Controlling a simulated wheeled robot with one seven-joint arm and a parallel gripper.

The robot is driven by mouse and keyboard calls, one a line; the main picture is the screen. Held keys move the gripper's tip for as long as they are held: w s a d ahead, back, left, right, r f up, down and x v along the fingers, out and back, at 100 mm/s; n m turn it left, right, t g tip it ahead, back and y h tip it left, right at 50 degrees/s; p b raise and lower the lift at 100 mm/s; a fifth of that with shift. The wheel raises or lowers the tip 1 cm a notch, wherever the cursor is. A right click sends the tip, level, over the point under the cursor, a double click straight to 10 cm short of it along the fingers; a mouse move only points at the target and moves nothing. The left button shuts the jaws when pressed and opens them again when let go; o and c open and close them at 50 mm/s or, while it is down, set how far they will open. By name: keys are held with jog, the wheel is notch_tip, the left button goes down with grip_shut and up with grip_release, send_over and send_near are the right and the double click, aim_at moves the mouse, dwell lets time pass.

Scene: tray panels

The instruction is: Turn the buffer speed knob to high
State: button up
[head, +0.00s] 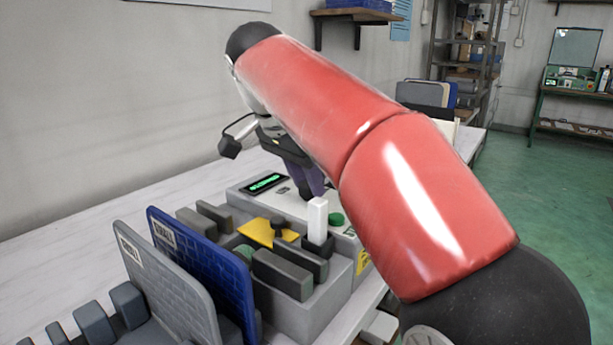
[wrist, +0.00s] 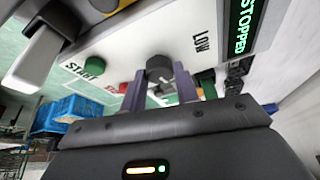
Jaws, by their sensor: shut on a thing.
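The dark round speed knob (wrist: 159,66) sits on the white control panel (wrist: 130,45) in the wrist view. The word LOW is printed beside it; no HIGH label is visible. My gripper (wrist: 160,78) has its two purple fingers on either side of the knob and is shut on it. The knob's pointer cannot be made out. In the head view my gripper (head: 312,182) reaches down to the panel beside the display, and the knob is hidden behind the fingers.
The green START button (wrist: 94,66) and a red button (wrist: 125,88) are near the knob. The display (wrist: 241,35) reads STOPPED. A white upright lever (head: 317,217) stands close to my fingers. Blue (head: 200,265) and grey (head: 160,270) tray panels stand at the front left.

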jog(key=shift+m+g, duration=0.4)
jog(key=shift+m, duration=0.6)
jog(key=o, duration=1)
jog(key=shift+c, duration=0.2)
jog(key=shift+r, duration=0.1)
